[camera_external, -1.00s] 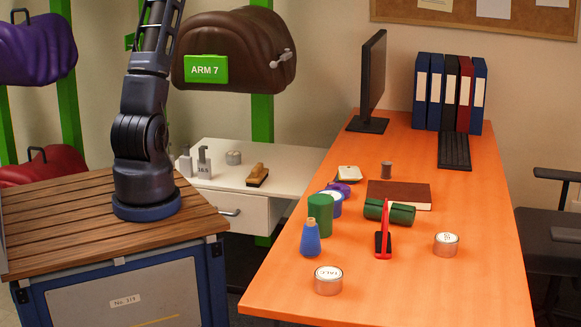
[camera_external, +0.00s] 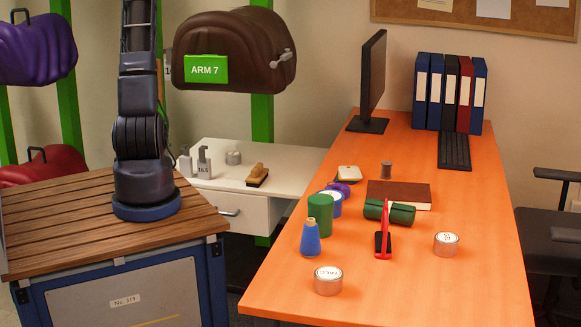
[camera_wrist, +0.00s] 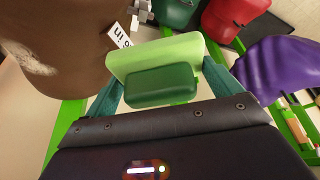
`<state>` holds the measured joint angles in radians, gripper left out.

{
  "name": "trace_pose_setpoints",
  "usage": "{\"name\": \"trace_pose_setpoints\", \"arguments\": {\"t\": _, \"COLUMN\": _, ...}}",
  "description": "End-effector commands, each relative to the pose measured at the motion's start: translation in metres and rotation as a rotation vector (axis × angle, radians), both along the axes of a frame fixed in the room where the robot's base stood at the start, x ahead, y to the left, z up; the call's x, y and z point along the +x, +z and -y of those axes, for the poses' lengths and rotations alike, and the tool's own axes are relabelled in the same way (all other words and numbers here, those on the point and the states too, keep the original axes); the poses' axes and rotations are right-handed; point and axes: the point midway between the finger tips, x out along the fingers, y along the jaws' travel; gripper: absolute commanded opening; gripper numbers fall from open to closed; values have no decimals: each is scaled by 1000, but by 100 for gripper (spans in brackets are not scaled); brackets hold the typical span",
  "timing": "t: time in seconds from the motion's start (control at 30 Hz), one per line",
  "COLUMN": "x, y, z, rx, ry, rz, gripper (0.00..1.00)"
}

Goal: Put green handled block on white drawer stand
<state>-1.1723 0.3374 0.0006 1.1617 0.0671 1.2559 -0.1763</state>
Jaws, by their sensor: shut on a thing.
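The green handled block (camera_wrist: 185,50), a light green pad with a dark green handle (camera_wrist: 160,87), is between the two teal fingers of my gripper (camera_wrist: 164,80) in the wrist view. My gripper is shut on it and holds it up in the air near the saddles. The external view shows neither the block nor my gripper, only my arm rising out of the top of the picture. The white drawer stand (camera_external: 287,158) is behind my base, left of the orange table.
A brown saddle (camera_external: 235,50) hangs on a green rack above the stand; it is close on the left in the wrist view (camera_wrist: 55,50). A purple saddle (camera_wrist: 265,68) is on the right there. The orange table (camera_external: 400,290) carries several items. The stand's back right top looks clear.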

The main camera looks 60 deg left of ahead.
Motion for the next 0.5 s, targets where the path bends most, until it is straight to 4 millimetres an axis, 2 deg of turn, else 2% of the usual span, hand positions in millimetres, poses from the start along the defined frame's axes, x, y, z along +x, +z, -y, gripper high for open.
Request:
{"name": "trace_pose_setpoints", "arguments": {"t": 0.03, "x": -7, "y": -23, "z": -7, "rx": -7, "ry": -21, "rz": -1, "gripper": 66}}
{"name": "trace_pose_setpoints", "arguments": {"t": 0.2, "x": -16, "y": -96, "z": -23, "rx": -6, "ry": -142, "rz": 0, "gripper": 66}}
{"name": "trace_pose_setpoints", "arguments": {"t": 0.5, "x": -22, "y": -228, "z": -31, "rx": -8, "ry": -416, "rz": 2, "gripper": 66}}
